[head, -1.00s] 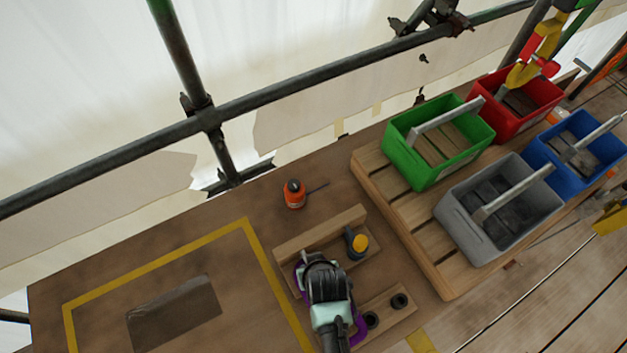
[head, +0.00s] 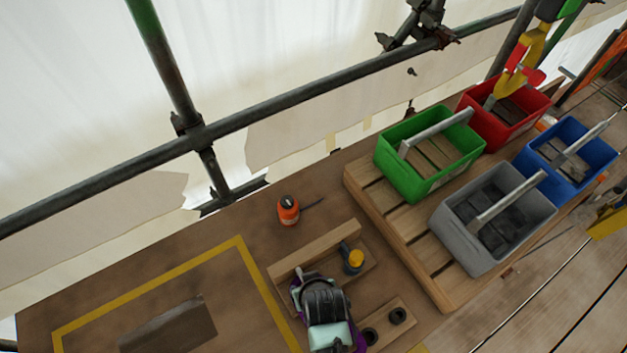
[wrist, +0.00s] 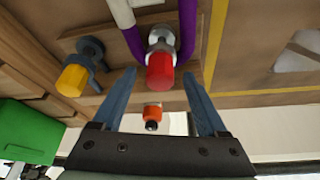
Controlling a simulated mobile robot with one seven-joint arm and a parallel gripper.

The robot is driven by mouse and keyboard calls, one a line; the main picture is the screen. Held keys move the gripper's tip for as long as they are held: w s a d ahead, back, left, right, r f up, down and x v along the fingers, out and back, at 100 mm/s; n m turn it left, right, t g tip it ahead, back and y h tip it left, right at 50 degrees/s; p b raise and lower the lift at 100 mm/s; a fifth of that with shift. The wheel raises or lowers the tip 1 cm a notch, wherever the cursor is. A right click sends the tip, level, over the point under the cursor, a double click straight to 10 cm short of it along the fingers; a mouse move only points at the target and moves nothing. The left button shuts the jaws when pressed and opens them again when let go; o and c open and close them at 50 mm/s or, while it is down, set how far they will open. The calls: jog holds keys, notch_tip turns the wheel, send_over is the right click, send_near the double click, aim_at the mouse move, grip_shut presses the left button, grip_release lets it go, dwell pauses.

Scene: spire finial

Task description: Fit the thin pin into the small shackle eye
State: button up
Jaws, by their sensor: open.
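My gripper (wrist: 159,74) is open, with its two blue-grey fingers apart. In the wrist view a red-headed pin (wrist: 160,72) shows between the fingertips, in a silvery shackle (wrist: 162,38) with a purple sling (wrist: 188,30) beside it. I cannot tell whether the fingers touch it. A yellow-headed pin (wrist: 72,78) sits at a dark grey shackle (wrist: 91,50) to the left; the yellow head also shows in the head view (head: 356,258). In the head view my gripper hides most of the red-headed pin's place. Pin thickness and the eyes are not clear.
A wooden block with two black rings (head: 398,316) lies right of my gripper. An orange tool (head: 288,210) stands behind the wooden rack (head: 315,250). Green (head: 415,185), grey, red and blue bins stand on a pallet at right. The yellow-taped area at left is mostly clear.

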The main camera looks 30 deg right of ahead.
jog(key=v, duration=1.1)
jog(key=shift+r+b, duration=0.35)
jog(key=shift+s+a, duration=0.1)
jog(key=shift+s, duration=0.05)
